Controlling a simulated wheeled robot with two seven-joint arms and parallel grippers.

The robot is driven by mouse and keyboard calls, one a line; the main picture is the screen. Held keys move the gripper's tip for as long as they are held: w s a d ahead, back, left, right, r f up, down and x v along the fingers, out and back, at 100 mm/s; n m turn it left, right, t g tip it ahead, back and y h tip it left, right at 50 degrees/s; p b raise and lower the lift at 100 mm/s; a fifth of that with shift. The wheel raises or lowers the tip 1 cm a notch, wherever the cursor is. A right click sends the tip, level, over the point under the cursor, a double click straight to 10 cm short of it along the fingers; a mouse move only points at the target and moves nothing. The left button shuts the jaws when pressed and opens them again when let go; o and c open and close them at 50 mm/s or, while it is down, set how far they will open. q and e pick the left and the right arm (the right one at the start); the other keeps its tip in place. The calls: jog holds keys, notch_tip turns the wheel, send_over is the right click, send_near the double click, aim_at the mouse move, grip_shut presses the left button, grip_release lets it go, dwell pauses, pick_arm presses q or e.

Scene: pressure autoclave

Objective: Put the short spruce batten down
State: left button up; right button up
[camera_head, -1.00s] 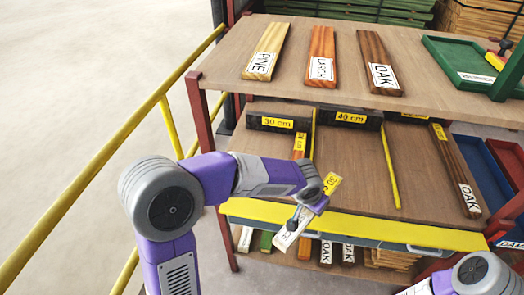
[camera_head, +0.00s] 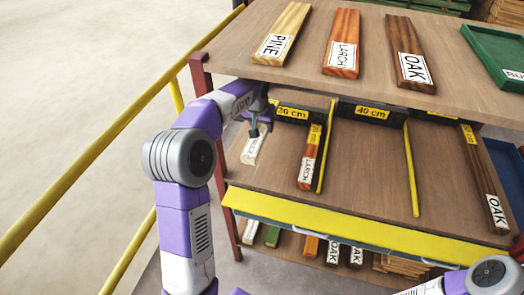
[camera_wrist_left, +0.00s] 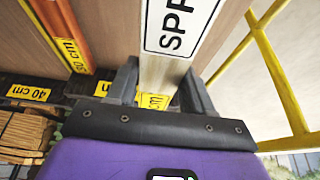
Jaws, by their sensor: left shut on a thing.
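The short spruce batten is pale wood with a white label reading "SPR" and a yellow length tag. In the left wrist view the batten (camera_wrist_left: 163,72) lies between the two jaws of my left gripper (camera_wrist_left: 160,92). In the head view my left gripper (camera_head: 258,130) is shut on it at the left end of the middle shelf, below the top board. The batten's pale labelled end (camera_head: 252,151) shows just below the jaws. Whether the batten touches the shelf cannot be told. My right gripper is out of view.
A larch batten (camera_head: 308,170) lies to the right, beside a yellow divider (camera_head: 321,160). Beyond are the 40 cm stop (camera_head: 371,112) and a long oak batten (camera_head: 484,180). The top board (camera_head: 378,60) overhangs closely. A red post (camera_head: 203,90) stands at the left.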

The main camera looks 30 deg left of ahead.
aim_at(262, 151)
pick_arm(q)
notch_tip(262, 151, down, 4)
jog(key=shift+f+b, duration=0.2)
jog(key=shift+b, duration=0.5)
jog(key=shift+c, duration=0.6)
notch_tip(262, 151, down, 5)
jog(key=shift+f+b, duration=0.1)
jog(key=shift+b, duration=0.8)
jog(key=shift+c, duration=0.6)
jog(key=o, duration=1.4)
jog(key=p+v, duration=0.3)
jog(key=v, duration=0.9)
jog(key=shift+w, duration=0.1)
